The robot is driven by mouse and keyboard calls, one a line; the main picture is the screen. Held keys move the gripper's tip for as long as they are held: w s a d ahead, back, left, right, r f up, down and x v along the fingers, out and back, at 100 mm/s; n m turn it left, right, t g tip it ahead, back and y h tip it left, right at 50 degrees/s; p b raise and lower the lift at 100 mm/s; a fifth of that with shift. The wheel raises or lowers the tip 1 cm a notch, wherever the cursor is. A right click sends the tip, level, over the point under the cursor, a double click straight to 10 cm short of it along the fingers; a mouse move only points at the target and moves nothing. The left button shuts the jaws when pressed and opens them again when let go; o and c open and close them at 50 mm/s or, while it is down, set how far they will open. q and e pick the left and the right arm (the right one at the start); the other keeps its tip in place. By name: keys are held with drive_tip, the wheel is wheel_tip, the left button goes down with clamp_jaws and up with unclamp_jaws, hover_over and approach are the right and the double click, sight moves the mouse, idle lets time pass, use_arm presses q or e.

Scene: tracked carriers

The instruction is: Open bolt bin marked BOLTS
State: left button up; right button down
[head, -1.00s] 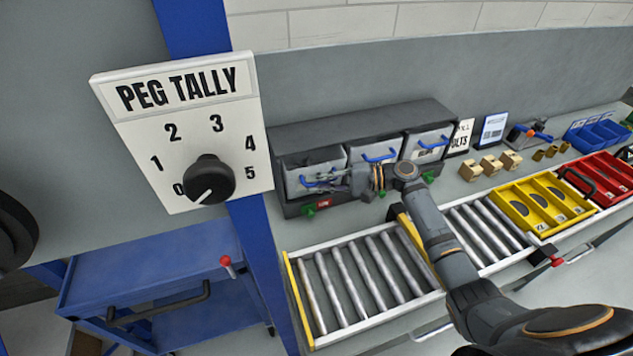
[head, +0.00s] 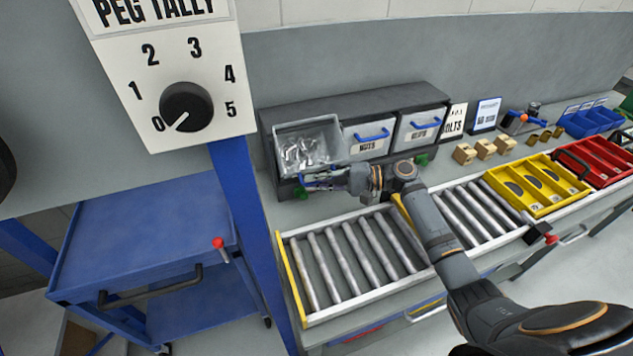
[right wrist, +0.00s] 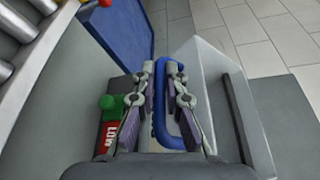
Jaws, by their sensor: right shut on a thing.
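The leftmost bin (head: 322,137) of the dark bin cabinet (head: 352,105) is pulled out, and shiny metal pieces show inside it. Its front label is hidden, so I cannot read its marking. My right gripper (head: 318,183) is at the front of this bin. In the right wrist view my right gripper (right wrist: 160,85) is shut on the blue handle (right wrist: 166,125), with a finger on either side of it. The bin's light grey wall (right wrist: 215,100) runs beside the handle. My left gripper is not in view.
Two closed bins with blue handles, one marked NUTS (head: 368,138), stand to the right. A roller conveyor (head: 355,260) runs in front, with a yellow tray (head: 538,185) and a red tray (head: 605,178) farther right. A blue cart (head: 140,240) stands at left.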

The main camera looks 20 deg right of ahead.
drive_tip(key=shift+f, duration=0.15)
drive_tip(key=c, duration=1.8)
unclamp_jaws()
drive_tip(key=shift+o, duration=0.6)
drive_tip(key=shift+w, duration=0.1)
drive_tip(key=shift+d, duration=0.1)
drive_tip(key=v, duration=1.1)
drive_tip(key=shift+d, duration=0.4)
